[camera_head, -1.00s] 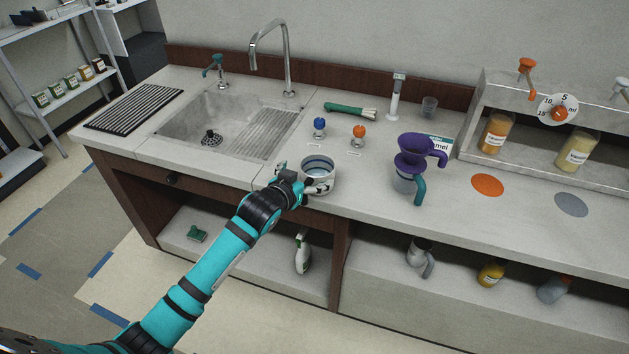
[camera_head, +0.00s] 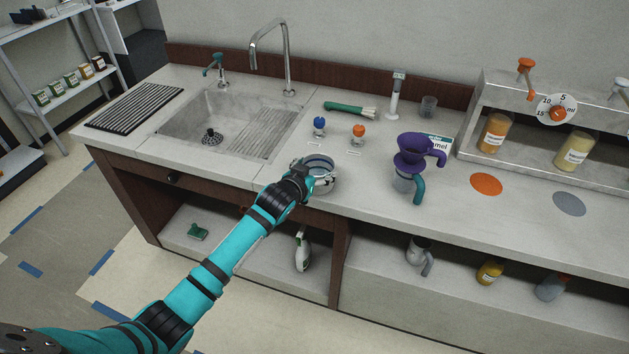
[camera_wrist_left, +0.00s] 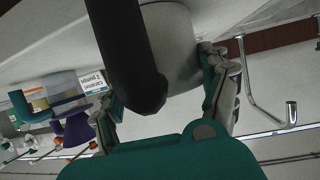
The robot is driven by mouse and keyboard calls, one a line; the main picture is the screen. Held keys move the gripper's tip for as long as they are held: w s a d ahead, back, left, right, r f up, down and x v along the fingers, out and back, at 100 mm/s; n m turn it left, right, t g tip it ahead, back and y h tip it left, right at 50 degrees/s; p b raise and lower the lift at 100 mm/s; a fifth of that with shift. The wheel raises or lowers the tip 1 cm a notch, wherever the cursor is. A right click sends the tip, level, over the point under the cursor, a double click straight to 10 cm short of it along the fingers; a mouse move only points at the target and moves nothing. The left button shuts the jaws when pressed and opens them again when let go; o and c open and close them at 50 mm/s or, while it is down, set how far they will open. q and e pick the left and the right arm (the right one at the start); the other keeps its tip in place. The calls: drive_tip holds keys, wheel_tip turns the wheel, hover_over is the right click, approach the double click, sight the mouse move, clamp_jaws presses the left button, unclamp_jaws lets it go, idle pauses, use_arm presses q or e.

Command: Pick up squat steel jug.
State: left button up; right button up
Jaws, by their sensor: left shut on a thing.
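The squat steel jug (camera_head: 322,167) stands at the counter's front edge, right of the sink, its open top facing up. My left gripper (camera_head: 309,183) is at its near side and shut on it. In the left wrist view the jug's grey rounded body (camera_wrist_left: 178,45) fills the upper middle, with a thick black handle (camera_wrist_left: 128,50) in front of it. The fingers of the left gripper (camera_wrist_left: 165,88) lie on either side of the jug. My gripper and forearm hide part of the jug's near side. My right gripper is not in view.
A purple dripper (camera_head: 410,152) on a glass vessel with a teal handle stands to the right. Blue-topped (camera_head: 319,124) and orange-topped (camera_head: 358,132) items stand behind the jug. The sink (camera_head: 222,118) and tall tap (camera_head: 285,60) are to the left. Counter between jug and dripper is clear.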

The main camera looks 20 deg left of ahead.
use_arm(q)
drive_tip(key=c, duration=0.4)
drive_tip(key=shift+c, duration=0.6)
drive_tip(key=shift+r, duration=0.15)
